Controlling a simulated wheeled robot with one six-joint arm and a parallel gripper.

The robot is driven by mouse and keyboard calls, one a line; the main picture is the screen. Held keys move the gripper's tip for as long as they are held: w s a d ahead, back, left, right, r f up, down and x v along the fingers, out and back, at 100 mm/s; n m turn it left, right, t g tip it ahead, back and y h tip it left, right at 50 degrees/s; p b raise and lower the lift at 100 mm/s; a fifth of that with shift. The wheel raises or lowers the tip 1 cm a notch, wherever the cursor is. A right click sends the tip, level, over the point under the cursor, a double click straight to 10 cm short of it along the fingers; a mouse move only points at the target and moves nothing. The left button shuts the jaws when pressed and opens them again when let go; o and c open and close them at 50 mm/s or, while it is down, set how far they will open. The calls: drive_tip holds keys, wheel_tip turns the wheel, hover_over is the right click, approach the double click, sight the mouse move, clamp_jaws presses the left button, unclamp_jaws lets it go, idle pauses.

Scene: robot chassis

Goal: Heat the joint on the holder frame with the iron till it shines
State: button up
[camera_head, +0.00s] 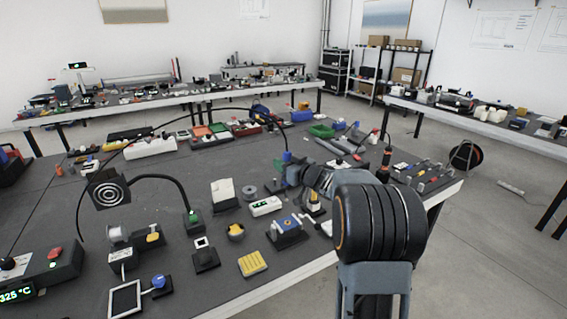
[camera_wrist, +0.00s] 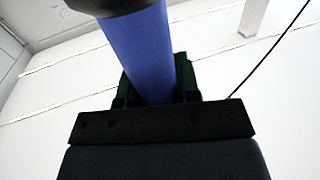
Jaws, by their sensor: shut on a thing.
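My gripper (camera_head: 287,173) is shut on the blue handle of the soldering iron (camera_head: 286,156). In the wrist view the blue handle (camera_wrist: 138,50) is clamped between dark jaw pads (camera_wrist: 185,75), and a cable runs from its top in the head view. The iron's tip is hidden in both views. The holder frame (camera_head: 287,239), a dark stand carrying a small blue board (camera_head: 286,223), stands on the bench nearer the camera than my gripper. I cannot make out the joint on it. A station (camera_head: 45,270) at the lower left shows 325 °C in green.
A yellow sponge (camera_head: 252,263), a round orange pot (camera_head: 236,232) and a white box with a green display (camera_head: 265,206) stand around the holder frame. A fume extractor (camera_head: 109,189) and a spool (camera_head: 118,236) are to the left. Trays and tools crowd the bench's far side.

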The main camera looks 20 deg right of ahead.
sight(288, 187)
drive_tip(key=shift+s+d+r, duration=0.1)
drive_tip(key=shift+s+f, duration=0.1)
drive_tip(key=shift+f, duration=0.1)
drive_tip(key=shift+f+b, duration=2.3)
drive_tip(key=shift+f, duration=2)
drive_tip(key=shift+r, duration=0.15)
